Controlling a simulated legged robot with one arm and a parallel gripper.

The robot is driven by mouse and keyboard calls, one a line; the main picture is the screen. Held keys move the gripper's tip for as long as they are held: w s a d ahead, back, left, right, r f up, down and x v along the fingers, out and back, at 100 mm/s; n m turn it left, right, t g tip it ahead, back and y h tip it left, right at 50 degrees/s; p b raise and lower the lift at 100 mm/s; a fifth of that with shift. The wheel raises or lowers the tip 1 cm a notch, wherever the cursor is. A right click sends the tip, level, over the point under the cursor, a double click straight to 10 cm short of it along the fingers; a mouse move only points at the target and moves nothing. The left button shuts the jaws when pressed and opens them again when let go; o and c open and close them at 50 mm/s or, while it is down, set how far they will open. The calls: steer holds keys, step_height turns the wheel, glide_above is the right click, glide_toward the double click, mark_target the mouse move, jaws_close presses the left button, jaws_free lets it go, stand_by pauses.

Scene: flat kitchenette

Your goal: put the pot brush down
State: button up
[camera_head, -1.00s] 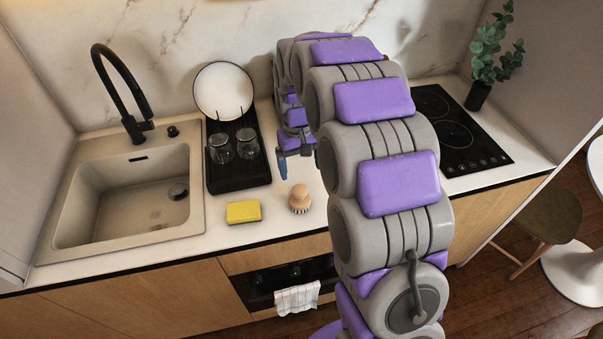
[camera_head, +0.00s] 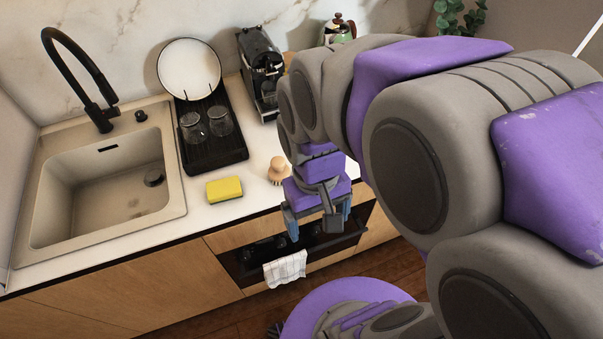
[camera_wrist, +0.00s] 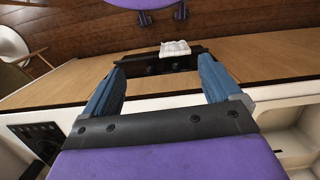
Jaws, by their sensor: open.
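The pot brush (camera_head: 278,170), with a round wooden knob and pale bristles, stands upright on the white countertop (camera_head: 226,208) near its front edge, right of the yellow sponge (camera_head: 224,189). My gripper (camera_head: 318,224) is in front of the counter edge, lower in the picture than the brush and apart from it. In the wrist view my gripper (camera_wrist: 160,68) shows its two blue fingers spread wide with nothing between them. The brush is not in the wrist view.
The sink (camera_head: 110,185) is at left. A black drying rack (camera_head: 215,152) holds two glasses and a white plate. A coffee machine (camera_head: 262,72) stands behind. A towel (camera_head: 285,268) hangs on the oven front below my gripper.

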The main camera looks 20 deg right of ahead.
steer(key=s+f, duration=0.1)
steer(key=s, duration=0.6)
steer(key=shift+a, duration=0.15)
steer(key=shift+d+f, duration=0.1)
steer(key=shift+d, duration=0.25)
steer(key=shift+a, duration=0.2)
stand_by(0.4)
